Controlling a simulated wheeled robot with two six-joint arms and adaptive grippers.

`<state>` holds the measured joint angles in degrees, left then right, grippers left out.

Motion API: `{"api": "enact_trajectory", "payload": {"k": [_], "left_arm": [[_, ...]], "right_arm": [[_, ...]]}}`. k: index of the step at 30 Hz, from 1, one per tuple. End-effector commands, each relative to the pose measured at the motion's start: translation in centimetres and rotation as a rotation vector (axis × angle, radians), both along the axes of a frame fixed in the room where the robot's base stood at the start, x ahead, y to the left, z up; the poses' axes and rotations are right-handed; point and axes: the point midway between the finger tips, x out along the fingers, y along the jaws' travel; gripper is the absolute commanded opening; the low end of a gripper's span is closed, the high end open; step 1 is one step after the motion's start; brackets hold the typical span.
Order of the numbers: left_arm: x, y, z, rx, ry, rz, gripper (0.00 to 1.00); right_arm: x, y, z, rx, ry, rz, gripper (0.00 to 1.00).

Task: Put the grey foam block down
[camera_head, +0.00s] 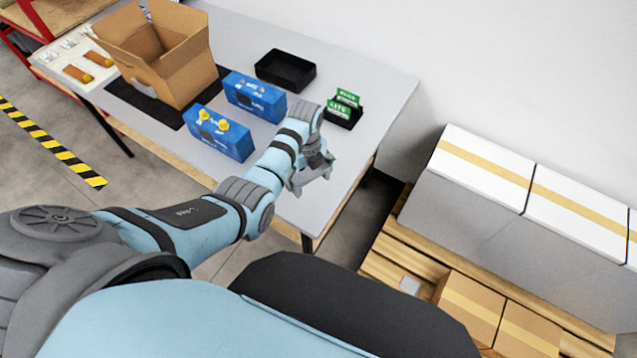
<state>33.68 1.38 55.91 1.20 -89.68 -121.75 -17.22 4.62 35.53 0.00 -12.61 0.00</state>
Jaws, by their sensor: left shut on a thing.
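My left gripper (318,160) reaches in over the right part of the grey table (385,90), near its front right edge. It is shut on a grey piece, the grey foam block (309,179), which looks small and is partly hidden by the fingers. I cannot tell whether the block touches the table top. My right gripper is not in view.
An open cardboard box (188,70) stands on a black mat (122,92). Two blue analyser boxes (255,98) (218,133), the nearer with yellow knobs, stand mid-table. A black tray (285,70) and a black holder with green packs (343,103) are behind. Cartons (480,180) stand at right.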

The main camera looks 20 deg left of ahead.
Motion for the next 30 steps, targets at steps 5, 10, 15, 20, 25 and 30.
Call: {"api": "enact_trajectory", "payload": {"k": [5, 10, 15, 20, 25, 30], "left_arm": [[-0.4, 0.9, -2.8, 0.002, -0.001, 0.018, 0.61], [-0.2, 0.6, -5.9, 0.001, -0.003, 0.013, 0.61], [-0.2, 0.5, -5.3, 0.001, -0.003, 0.010, 0.57], [-0.1, 0.5, -5.5, 0.001, -0.003, 0.010, 0.57], [-0.1, 0.5, -5.5, 0.000, -0.004, 0.010, 1.00], [-0.1, 0.5, -5.5, 0.001, -0.003, 0.010, 1.00]], "right_arm": [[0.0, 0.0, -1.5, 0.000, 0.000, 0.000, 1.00], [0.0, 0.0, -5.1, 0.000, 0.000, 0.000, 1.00], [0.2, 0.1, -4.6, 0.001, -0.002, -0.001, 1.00], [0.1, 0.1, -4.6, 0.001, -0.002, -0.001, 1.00], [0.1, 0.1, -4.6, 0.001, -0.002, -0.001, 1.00], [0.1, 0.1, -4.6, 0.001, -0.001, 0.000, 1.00]]}}
